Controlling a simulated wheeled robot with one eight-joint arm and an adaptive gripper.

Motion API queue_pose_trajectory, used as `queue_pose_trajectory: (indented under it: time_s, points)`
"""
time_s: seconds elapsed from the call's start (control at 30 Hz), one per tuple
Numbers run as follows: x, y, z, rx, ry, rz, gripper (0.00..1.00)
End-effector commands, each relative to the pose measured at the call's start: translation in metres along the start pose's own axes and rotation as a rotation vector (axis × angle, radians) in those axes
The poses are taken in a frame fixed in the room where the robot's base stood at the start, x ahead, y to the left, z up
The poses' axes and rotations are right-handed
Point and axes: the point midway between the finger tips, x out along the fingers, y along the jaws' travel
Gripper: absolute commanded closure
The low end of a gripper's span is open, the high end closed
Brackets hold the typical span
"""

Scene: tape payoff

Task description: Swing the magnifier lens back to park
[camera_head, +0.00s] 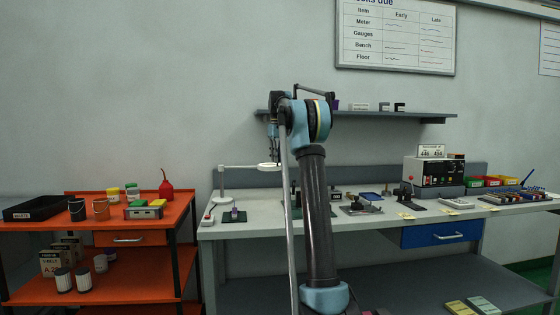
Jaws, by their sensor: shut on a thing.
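The magnifier is a white stand (221,186) on the left end of the grey bench. Its thin horizontal arm runs right from the post top to a bright, flat round lens (265,165). My gripper (275,160) points down at the right side of the lens and is shut on it. The fingertips are small in the picture, and the exact grip point is hard to make out. My blue and dark arm stands in front of the bench and hides part of its middle.
A small purple item on a pad (235,214) stands below the lens. A grey shelf (425,117) is on the wall behind my arm. An instrument box (435,174) and coloured bins stand right. An orange cart (128,213) with tray, tins and red oiler stands left.

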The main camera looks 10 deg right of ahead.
Motion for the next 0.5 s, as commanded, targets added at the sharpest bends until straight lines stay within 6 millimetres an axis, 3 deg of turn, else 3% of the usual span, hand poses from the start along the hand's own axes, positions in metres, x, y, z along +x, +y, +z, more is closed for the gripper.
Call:
queue_pose_trajectory:
  time_s: [0.27, 0.3, 0.37, 0.5]
  points:
    - [0.0001, 0.0017, -0.0051, 0.0, 0.011, 0.007, 1.0]
    - [0.0002, 0.0018, -0.005, 0.0, 0.011, 0.007, 0.73]
    - [0.0002, 0.0018, -0.0046, 0.0, 0.01, 0.007, 0.6]
    - [-0.0002, 0.0015, -0.0033, 0.001, 0.008, 0.006, 0.6]
